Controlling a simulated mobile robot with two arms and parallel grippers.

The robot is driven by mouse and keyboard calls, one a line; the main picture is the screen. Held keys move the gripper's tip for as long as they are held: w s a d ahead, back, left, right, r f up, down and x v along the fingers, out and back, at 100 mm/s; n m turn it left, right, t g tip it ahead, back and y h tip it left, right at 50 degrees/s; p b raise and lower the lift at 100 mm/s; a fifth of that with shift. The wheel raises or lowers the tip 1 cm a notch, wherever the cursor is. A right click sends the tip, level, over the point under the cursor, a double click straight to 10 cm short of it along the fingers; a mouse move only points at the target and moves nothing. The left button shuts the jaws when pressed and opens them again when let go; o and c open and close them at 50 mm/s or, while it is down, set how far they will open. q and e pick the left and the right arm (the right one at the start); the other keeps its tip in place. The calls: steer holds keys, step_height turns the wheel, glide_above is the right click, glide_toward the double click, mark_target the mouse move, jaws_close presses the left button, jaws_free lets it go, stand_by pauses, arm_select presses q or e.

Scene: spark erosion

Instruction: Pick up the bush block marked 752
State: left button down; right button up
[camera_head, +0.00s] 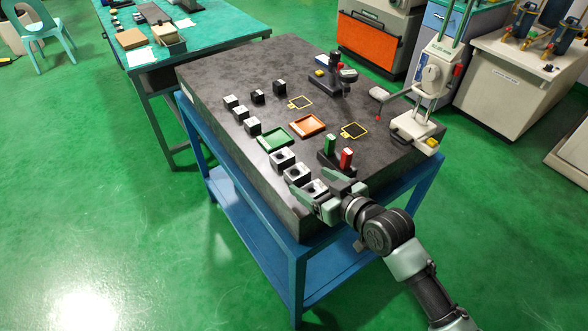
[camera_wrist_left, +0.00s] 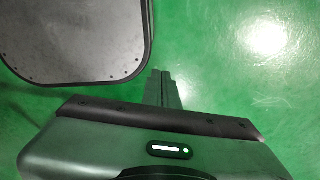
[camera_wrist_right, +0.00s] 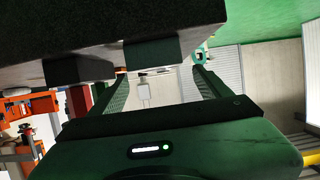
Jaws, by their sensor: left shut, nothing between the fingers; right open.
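Several dark bush blocks with pale tops stand on the granite table, with no readable numbers. Three form a row near the front: a far one (camera_head: 282,158), a middle one (camera_head: 297,172) and a near one (camera_head: 316,187). My right gripper (camera_head: 309,182) is open beside the near block, its fingers pointing left along the row; contact is unclear. In the right wrist view, a dark block (camera_wrist_right: 152,50) shows against the slab near the open fingers (camera_wrist_right: 158,82). My left gripper (camera_wrist_left: 164,86) is shut and empty over the green floor.
A green tray (camera_head: 275,149) and an orange tray (camera_head: 308,134) lie mid-table. A stand with green and red cylinders (camera_head: 346,157) is close beyond my right gripper. More blocks (camera_head: 240,113) stand at the left.

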mark_target(295, 169)
steer(key=shift+w+a, duration=0.25)
steer(key=shift+w, duration=0.05)
steer(key=p+x, duration=0.1)
steer(key=x, duration=0.3)
steer(key=shift+w+a+p, duration=0.1)
steer(key=shift+w+p, duration=0.05)
steer(key=shift+p, duration=0.2)
steer(key=shift+w+a+f, duration=0.15)
steer(key=shift+w, duration=0.15)
arm_select(q)
steer(key=shift+s+d+r, duration=0.2)
steer(key=shift+s+r, duration=0.25)
steer(key=shift+s+d+r, duration=0.2)
steer(key=shift+s+r, duration=0.2)
steer(key=shift+r, duration=0.05)
arm_select(e)
jaws_close()
arm_select(q)
steer(key=shift+w+a, duration=0.1)
steer(key=shift+a, duration=0.05)
